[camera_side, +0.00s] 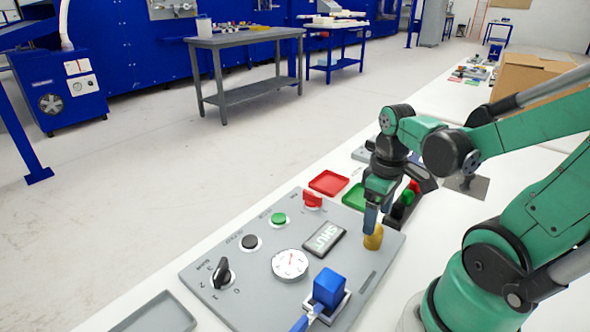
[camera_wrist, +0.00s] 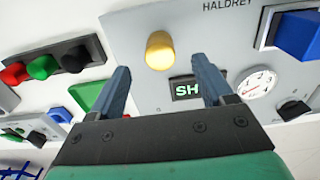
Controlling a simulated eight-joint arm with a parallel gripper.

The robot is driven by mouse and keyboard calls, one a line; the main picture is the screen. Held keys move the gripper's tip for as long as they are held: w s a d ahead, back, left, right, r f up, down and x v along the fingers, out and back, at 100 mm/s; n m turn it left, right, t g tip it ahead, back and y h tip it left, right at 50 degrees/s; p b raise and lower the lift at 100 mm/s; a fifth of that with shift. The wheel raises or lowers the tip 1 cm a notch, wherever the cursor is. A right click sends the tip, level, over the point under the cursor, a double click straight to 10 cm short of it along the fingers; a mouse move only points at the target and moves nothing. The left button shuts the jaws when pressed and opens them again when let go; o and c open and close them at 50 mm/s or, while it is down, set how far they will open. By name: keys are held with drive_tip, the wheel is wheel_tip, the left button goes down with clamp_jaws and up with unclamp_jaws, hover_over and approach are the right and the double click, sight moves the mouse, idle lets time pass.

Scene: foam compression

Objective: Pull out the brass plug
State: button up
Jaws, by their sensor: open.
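The brass plug (camera_side: 373,238) is a short yellow cylinder standing at the right part of the grey control panel (camera_side: 225,300). In the wrist view the plug (camera_wrist: 159,50) shows beyond my fingertips, between their lines and nothing hides its round end. My gripper (camera_side: 371,215) is just above and beside the plug in the side view. In the wrist view my gripper (camera_wrist: 160,75) has its two blue-grey fingers wide apart with nothing between them. I cannot tell whether a finger touches the plug.
The panel carries a small lit display (camera_side: 324,239), a round gauge (camera_side: 290,264), a blue block (camera_side: 329,287), a black knob (camera_side: 222,274), and red (camera_side: 312,198), green and black controls. A cardboard box (camera_side: 530,75) stands farther back.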

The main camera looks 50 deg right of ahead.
drive_tip(key=shift+f, duration=1.6)
clamp_jaws()
drive_tip(key=shift+r, duration=0.15)
drive_tip(key=shift+r, duration=2.85)
